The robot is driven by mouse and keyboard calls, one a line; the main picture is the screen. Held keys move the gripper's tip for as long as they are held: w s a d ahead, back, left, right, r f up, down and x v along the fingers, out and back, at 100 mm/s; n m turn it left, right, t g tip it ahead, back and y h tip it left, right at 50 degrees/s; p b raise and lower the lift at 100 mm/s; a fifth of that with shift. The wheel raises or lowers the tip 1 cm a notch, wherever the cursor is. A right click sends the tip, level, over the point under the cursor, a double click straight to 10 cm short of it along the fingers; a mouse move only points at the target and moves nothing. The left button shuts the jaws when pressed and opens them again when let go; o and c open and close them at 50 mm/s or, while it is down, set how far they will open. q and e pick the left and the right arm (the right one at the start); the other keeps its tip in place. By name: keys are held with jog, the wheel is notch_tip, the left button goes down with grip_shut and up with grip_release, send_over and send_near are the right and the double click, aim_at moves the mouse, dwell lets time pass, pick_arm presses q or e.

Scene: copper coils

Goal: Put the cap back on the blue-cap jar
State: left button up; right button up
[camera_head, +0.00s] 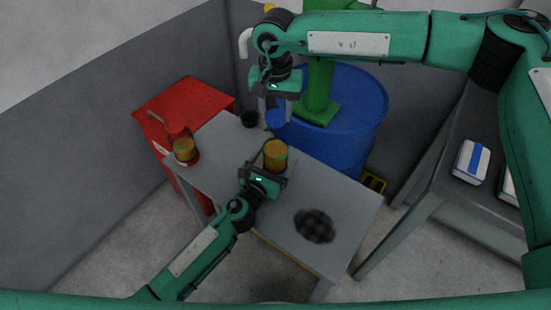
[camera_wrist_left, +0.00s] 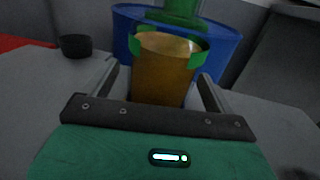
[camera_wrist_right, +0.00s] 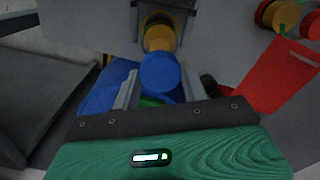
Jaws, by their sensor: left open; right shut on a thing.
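The amber jar (camera_head: 275,155) stands uncapped on the grey table; its open rim shows in the left wrist view (camera_wrist_left: 165,75). My left gripper (camera_head: 266,172) is open, with a finger on either side of the jar; contact cannot be told.
Another amber jar (camera_head: 185,150) stands at the table's left end, by the red cabinet (camera_head: 185,103). A black cup-like item (camera_head: 250,118) is at the back edge. A dark round patch (camera_head: 314,225) lies at the right. A blue barrel (camera_head: 345,115) stands behind the table.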

pick_arm(q)
jog(key=shift+w+d, duration=0.1)
jog(key=shift+w, duration=0.05)
jog(key=c, duration=1.5)
pick_arm(e)
send_over(275, 139)
jog(key=shift+f, duration=2.5)
jog(key=shift+f, duration=0.1)
jog(key=shift+f, duration=0.8)
jog(key=shift+f, duration=0.55)
